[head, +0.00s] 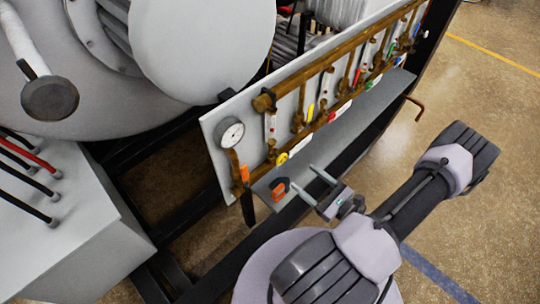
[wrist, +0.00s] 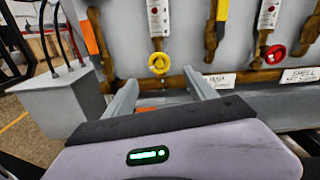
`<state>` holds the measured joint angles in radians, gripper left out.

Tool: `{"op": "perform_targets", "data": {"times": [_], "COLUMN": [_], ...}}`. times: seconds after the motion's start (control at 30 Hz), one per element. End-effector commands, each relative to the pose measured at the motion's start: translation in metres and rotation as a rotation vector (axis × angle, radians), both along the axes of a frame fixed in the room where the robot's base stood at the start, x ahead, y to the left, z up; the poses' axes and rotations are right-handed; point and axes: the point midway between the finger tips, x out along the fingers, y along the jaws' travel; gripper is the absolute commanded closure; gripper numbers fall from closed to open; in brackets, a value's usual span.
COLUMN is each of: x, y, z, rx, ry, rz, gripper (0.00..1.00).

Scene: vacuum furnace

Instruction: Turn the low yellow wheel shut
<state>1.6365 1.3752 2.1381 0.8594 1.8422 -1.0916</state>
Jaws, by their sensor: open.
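The low yellow wheel (head: 282,158) is on the lower brass pipe of the grey valve panel, right of the pressure gauge. In the wrist view the yellow wheel (wrist: 159,63) faces me below a tagged flow meter, with nothing covering it. My gripper (head: 302,175) is open and empty in front of the panel, its two fingers pointing toward the wheel. In the wrist view the wheel appears between and just beyond the fingertips (wrist: 161,78). No contact with the wheel shows.
A red wheel (wrist: 275,54) is to the right on the same pipe. An orange and dark object (head: 280,189) is near the left finger. The pressure gauge (head: 231,133) is at the panel's left end. A grey box (head: 70,225) stands left; open floor (head: 480,100) lies right.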

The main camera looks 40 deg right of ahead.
Motion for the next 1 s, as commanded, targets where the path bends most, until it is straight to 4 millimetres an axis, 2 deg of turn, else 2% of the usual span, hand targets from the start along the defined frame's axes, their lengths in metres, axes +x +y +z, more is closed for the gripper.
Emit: {"op": "perform_targets", "data": {"times": [0.03, 0.2, 0.4, 0.5, 0.67, 0.9, 1.0], "x": [0.016, 0.067, 0.111, 0.126, 0.138, 0.139, 0.139], "y": [0.003, 0.007, 0.011, 0.011, 0.012, 0.012, 0.012], "z": [-0.003, -0.003, -0.002, -0.001, 0.0, 0.0, 0.0], "rx": [-0.001, -0.002, -0.003, -0.003, -0.001, -0.001, -0.001], "ry": [0.0, 0.001, 0.0, 0.001, 0.001, 0.001, 0.001], "rz": [0.011, 0.012, 0.01, 0.008, 0.007, 0.006, 0.006], "gripper": [0.35, 0.35, 0.35, 0.35, 0.35, 0.35, 0.53]}}
